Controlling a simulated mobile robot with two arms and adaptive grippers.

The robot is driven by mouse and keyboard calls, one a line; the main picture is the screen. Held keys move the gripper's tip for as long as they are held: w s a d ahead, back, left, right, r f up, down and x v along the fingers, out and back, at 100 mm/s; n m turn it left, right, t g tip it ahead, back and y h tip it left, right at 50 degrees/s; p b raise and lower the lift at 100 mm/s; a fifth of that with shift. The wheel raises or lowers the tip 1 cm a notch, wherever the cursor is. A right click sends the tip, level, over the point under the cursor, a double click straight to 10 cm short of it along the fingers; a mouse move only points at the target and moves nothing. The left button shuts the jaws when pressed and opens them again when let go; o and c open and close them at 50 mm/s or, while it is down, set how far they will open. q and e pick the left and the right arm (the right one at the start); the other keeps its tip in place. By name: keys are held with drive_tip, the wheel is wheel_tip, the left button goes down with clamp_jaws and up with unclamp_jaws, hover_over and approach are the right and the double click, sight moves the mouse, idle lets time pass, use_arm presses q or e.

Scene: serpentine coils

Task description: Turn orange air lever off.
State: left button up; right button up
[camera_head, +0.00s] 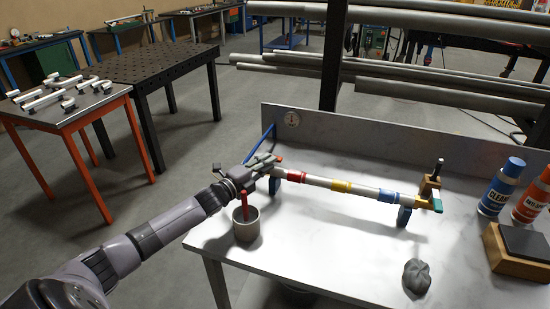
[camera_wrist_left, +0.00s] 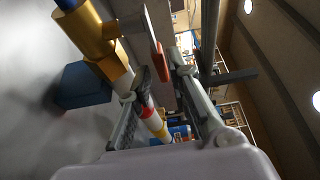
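The air lever shows as an orange-red tip (camera_head: 279,158) at the left end of a white pipe (camera_head: 318,181) with red, yellow and blue bands. My left gripper (camera_head: 268,160) is at that end and hides much of the fitting. In the left wrist view, the orange lever (camera_wrist_left: 160,58) is near the fingertips, beside a brass fitting (camera_wrist_left: 90,32). The two fingers of my left gripper (camera_wrist_left: 160,80) are apart, and the banded pipe (camera_wrist_left: 148,112) shows between them in the background. I cannot tell whether a finger touches the lever. My right gripper is in neither view.
A grey cup (camera_head: 246,226) with a red-handled item stands under my left gripper. A blue support (camera_head: 275,186) holds the pipe near the lever.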

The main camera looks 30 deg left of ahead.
use_arm(q)
drive_tip(key=shift+w+d, duration=0.2)
drive_tip(key=shift+w, duration=0.8)
drive_tip(key=shift+w+d, duration=0.15)
drive_tip(key=shift+w, duration=0.85)
drive_tip(key=shift+c, duration=0.3)
clamp_jaws()
